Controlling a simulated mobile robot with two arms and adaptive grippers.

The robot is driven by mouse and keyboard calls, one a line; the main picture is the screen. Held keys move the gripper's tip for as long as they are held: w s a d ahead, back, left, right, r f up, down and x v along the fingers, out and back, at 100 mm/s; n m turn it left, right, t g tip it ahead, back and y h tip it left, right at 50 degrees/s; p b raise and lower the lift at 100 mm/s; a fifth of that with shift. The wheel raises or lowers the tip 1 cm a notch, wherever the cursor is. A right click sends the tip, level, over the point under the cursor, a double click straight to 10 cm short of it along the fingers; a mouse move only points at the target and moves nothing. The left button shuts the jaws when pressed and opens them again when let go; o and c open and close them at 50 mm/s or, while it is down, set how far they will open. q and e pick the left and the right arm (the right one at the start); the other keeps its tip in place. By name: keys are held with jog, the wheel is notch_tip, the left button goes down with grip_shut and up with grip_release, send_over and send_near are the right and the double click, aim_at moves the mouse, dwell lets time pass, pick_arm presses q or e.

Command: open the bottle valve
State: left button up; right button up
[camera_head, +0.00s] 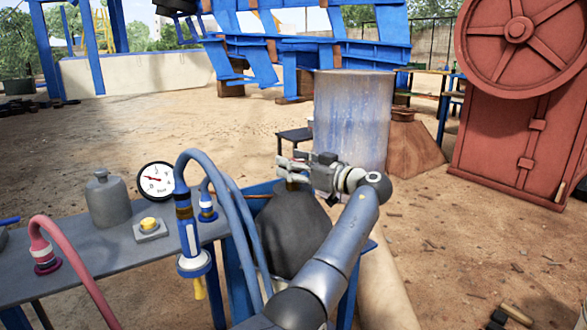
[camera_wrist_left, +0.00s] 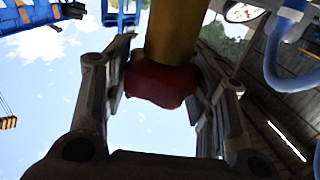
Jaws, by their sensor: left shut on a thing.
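The bottle (camera_head: 290,228) is a dark grey, round-shouldered cylinder standing by the right end of the bench. Its top is partly hidden by my left gripper (camera_head: 287,170), which reaches in from the right over the bottle's neck. In the left wrist view, a red valve knob (camera_wrist_left: 160,82) on a thick brass-coloured stem (camera_wrist_left: 175,30) sits between the two fingers of my left gripper (camera_wrist_left: 165,62). The fingers are closed on the knob from both sides. My right gripper is in neither view.
The grey bench (camera_head: 100,255) carries a pressure gauge (camera_head: 156,181), a grey weight-like can (camera_head: 107,200), a yellow button box (camera_head: 150,227) and hoses. A blue-grey drum (camera_head: 352,115) stands behind the gripper. A red jaw crusher (camera_head: 510,140) stands at right. Sandy ground between is mostly open.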

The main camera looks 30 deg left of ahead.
pick_arm(q)
jog(key=shift+n+g+b, duration=0.35)
jog(key=shift+n+g, duration=0.45)
jog(key=shift+g, duration=0.5)
jog(key=o, duration=1)
jog(key=shift+o, duration=0.2)
jog(key=d, duration=0.7)
jog(key=shift+d, duration=0.25)
jog(key=shift+w, duration=0.1)
